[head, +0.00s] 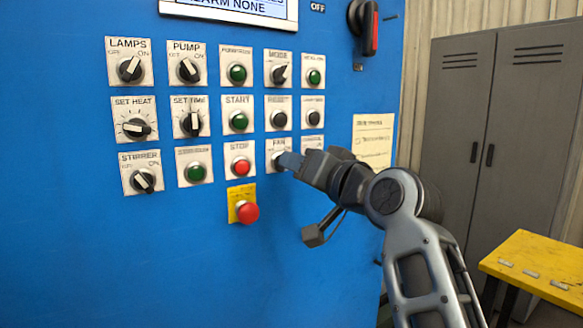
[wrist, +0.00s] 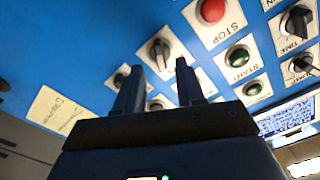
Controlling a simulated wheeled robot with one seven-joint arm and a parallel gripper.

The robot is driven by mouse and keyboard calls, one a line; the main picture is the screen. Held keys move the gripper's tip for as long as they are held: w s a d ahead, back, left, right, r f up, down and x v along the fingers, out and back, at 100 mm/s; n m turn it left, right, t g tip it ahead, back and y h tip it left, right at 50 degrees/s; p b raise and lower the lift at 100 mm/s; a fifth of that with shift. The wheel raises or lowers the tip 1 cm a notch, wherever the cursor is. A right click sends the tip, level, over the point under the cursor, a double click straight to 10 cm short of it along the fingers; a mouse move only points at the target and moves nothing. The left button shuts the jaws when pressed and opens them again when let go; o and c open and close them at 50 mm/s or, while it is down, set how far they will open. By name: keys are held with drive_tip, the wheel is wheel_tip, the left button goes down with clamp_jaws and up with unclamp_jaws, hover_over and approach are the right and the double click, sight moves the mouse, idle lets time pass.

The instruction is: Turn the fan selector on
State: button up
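The fan selector is a black knob on a white plate labelled FAN (head: 275,145), low on the blue panel and right of the red STOP button. My gripper (head: 287,160) is in front of it and covers part of the plate in the head view. In the wrist view the fan selector (wrist: 160,50) lies just beyond the gap between the fingertips of my gripper (wrist: 160,66). The two fingers are apart, with nothing seen held between them. I cannot tell whether a fingertip touches the knob, nor which setting the knob points to.
The red STOP button (head: 240,167) is left of the fan selector, with a red mushroom button (head: 248,212) below. Other knobs and buttons surround it closely. A paper note (head: 373,140) is to the right. A grey locker (head: 455,130) and yellow table (head: 540,260) stand farther right.

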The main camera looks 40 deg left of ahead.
drive_tip(key=shift+b+v, duration=0.3)
drive_tip(key=shift+v, duration=1.85)
